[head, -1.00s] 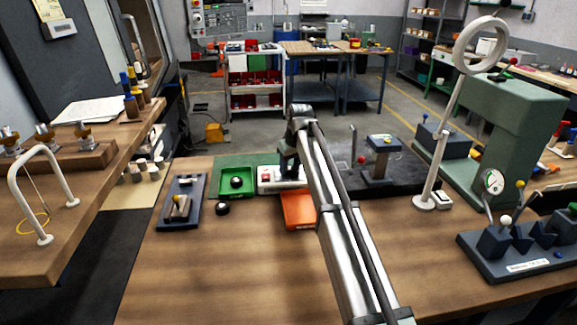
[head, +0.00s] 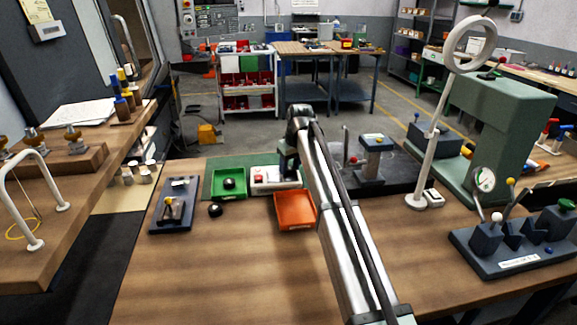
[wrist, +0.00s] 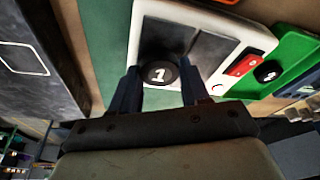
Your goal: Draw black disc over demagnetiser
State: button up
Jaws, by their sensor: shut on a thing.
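A black disc (wrist: 159,73) marked "1" is held between the two blue fingers of my gripper (wrist: 159,88) in the wrist view. The disc is over a dark plate of the white demagnetiser (wrist: 258,40); I cannot tell whether they touch. In the head view the demagnetiser (head: 262,187), with its red button, stands on the bench between the green tray and the orange tray. My gripper (head: 289,178) is at its right end there, and the arm hides the held disc.
The green tray (head: 218,193) holds another black round piece (head: 229,183). A further black piece (head: 215,210) lies on the bench in front. The orange tray (head: 294,211) looks empty. A dark plate with a post (head: 372,160) stands to the right.

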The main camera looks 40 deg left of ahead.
aim_at(278, 173)
jog(key=shift+w+d, duration=0.35)
jog(key=shift+w, duration=0.05)
jog(key=shift+s+a, duration=0.45)
jog(key=shift+s+a, duration=0.1)
jog(key=shift+s, duration=0.05)
jog(key=shift+s+a+f, duration=0.1)
jog(key=shift+s+a, duration=0.2)
jog(key=shift+s+a, duration=0.45)
jog(key=shift+s, duration=0.05)
jog(key=shift+s+a, duration=0.35)
jog(key=shift+a, duration=0.05)
